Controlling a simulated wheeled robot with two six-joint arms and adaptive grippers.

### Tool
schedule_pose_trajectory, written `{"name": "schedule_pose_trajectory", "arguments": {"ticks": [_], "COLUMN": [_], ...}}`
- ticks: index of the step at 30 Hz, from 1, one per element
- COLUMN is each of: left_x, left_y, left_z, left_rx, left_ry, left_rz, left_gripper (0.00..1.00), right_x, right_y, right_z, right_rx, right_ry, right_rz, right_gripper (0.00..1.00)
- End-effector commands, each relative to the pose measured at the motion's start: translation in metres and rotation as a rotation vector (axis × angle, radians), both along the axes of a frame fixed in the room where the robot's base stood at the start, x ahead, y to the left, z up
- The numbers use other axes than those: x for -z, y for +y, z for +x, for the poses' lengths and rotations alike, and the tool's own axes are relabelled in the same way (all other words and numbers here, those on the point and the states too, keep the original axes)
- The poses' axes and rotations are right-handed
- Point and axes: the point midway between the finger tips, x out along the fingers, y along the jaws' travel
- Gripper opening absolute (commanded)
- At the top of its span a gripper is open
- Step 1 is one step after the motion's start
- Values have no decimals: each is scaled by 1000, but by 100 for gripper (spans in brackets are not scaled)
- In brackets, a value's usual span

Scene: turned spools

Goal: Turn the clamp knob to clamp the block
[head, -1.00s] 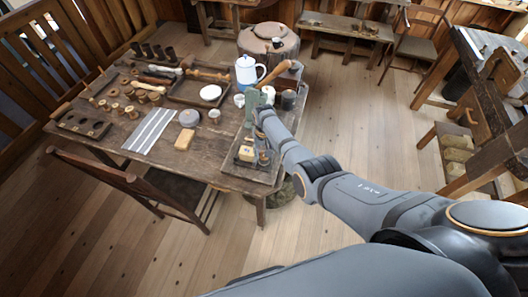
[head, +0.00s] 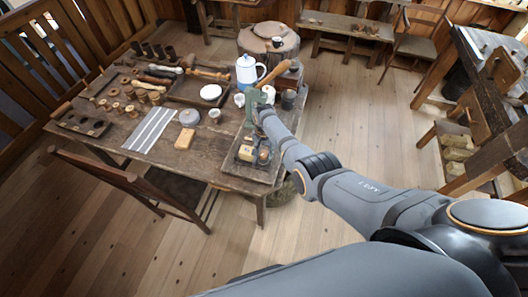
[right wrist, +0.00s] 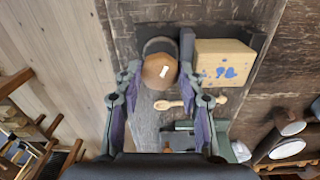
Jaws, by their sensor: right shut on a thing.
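The clamp knob (right wrist: 158,70) is a brown wooden faceted piece with a white mark on its face, seen in the right wrist view. My right gripper (right wrist: 160,78) has a finger on each side of it and is shut on it. The pale wooden block (right wrist: 223,62), with blue marks, lies to the right, beyond a dark upright clamp plate (right wrist: 187,48). I cannot tell whether the plate touches the block. In the head view, the block (head: 245,152) sits near the table's front right corner, left of my right gripper (head: 263,148). My left gripper is out of view.
A wooden spoon (right wrist: 180,103) lies near the clamp in the right wrist view. A blue-and-white pot (head: 246,70), a white plate (head: 210,92) and several spools are farther off on the table (head: 185,160).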

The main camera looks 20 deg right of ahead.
Motion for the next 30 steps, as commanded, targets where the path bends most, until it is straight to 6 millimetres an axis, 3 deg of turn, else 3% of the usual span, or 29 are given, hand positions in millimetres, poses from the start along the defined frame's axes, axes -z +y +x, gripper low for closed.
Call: {"name": "schedule_pose_trajectory", "arguments": {"ticks": [10,11,15,30], "left_x": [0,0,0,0], "left_y": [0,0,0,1], "left_z": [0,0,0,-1], "left_rx": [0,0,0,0], "left_ry": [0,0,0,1], "left_rz": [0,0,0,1], "left_gripper": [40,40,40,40], "right_x": [0,0,0,0], "right_y": [0,0,0,0], "right_z": [0,0,0,0], "right_rx": [1,1,1,-4], "right_ry": [-1,-1,-1,1], "right_rz": [-1,-1,-1,1], "right_gripper": [7,43,61,61]}}
